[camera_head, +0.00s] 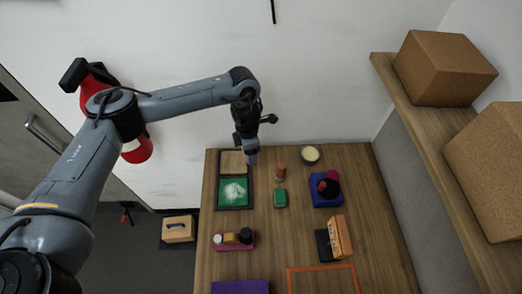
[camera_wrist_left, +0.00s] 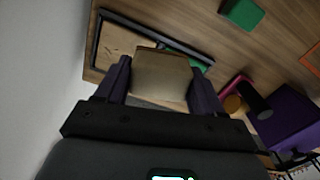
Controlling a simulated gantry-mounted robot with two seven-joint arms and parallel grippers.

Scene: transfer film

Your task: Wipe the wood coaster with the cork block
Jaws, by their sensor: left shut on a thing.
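My left gripper (camera_head: 252,158) hangs over the back left of the table, beside a dark-framed tray (camera_head: 216,193). In the left wrist view its purple fingers are shut on a tan block, which I take for the cork block (camera_wrist_left: 160,75). The block is hard to make out in the head view. The tray has a tan wood-like square (camera_head: 232,162) in its back part, possibly the wood coaster. Its front part holds a green panel with a white pattern (camera_head: 233,192). In the left wrist view the block hides part of the tray; contact cannot be told.
A green block (camera_head: 280,198), brown cylinder (camera_head: 280,173) and round bowl (camera_head: 310,155) stand right of the tray. A blue holder (camera_head: 322,200) and wooden rack (camera_head: 340,238) are farther right. A pink tray (camera_head: 235,247) is in front. A shelf (camera_head: 425,140) with boxes overhangs the right.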

